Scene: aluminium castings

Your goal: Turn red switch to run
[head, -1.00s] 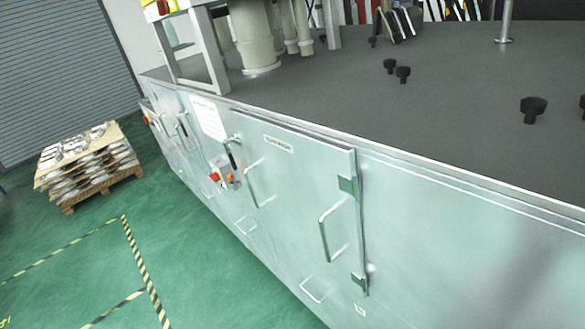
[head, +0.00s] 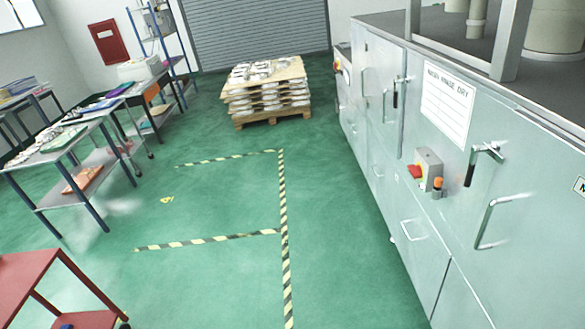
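A red switch (head: 415,171) sits on a small grey box with a yellow plate, fixed to the front of the metal cabinet (head: 375,140) at the right. An orange and dark knob or lamp (head: 437,186) is beside it on the same box. A second, smaller red and yellow switch (head: 337,66) shows farther along the cabinet, near its far end. The switch positions are too small to read. My gripper is not in view.
Cabinet handles (head: 490,222) stick out near the switch box. A pallet of castings (head: 268,92) stands ahead. Tables (head: 75,150) and a red cart (head: 35,290) are at the left. The green floor between, with striped tape (head: 284,220), is clear.

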